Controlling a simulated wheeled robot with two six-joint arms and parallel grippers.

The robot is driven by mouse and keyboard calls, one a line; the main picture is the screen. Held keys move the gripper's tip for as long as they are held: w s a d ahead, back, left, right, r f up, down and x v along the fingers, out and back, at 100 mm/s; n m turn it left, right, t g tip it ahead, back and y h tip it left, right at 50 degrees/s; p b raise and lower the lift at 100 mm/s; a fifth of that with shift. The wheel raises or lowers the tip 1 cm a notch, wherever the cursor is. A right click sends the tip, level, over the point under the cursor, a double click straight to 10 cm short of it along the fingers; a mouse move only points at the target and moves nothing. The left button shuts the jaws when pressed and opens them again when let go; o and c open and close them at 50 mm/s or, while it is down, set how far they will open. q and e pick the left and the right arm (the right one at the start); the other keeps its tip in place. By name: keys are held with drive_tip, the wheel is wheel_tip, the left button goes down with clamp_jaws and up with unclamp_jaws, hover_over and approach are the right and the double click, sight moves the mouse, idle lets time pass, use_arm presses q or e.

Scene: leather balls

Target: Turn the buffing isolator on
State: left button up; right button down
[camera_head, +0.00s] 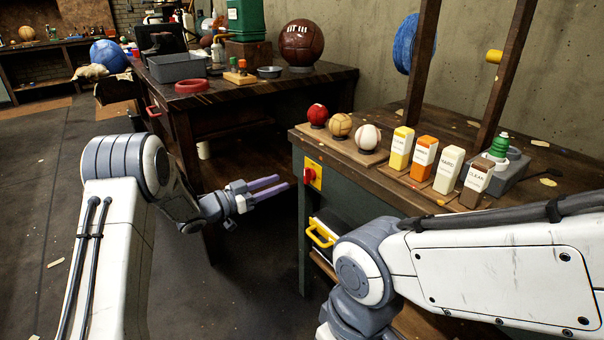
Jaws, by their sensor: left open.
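The buffing isolator, a yellow plate with a red switch (310,175), is mounted on the left end of the green workbench, near its top. My left gripper (279,185) is open and empty, with its two fingers pointing right toward the isolator. A small gap shows between the fingertips and the switch, so they appear apart. The exact setting of the switch is too small to tell. My right arm crosses the lower right, and its gripper is not in view.
The green workbench (282,150) carries three balls on a board and several labelled bottles. A yellow handle (320,233) sticks out below the isolator. A dark wooden table (330,76) with a brown leather ball (302,43) stands behind. Open floor lies to the left.

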sight(305, 173)
use_arm(q)
drive_tip(key=b+x, duration=0.1)
drive_tip(key=x, duration=0.8)
drive_tip(key=shift+d+b, duration=0.15)
drive_tip(key=shift+b, duration=0.25)
clamp_jaws()
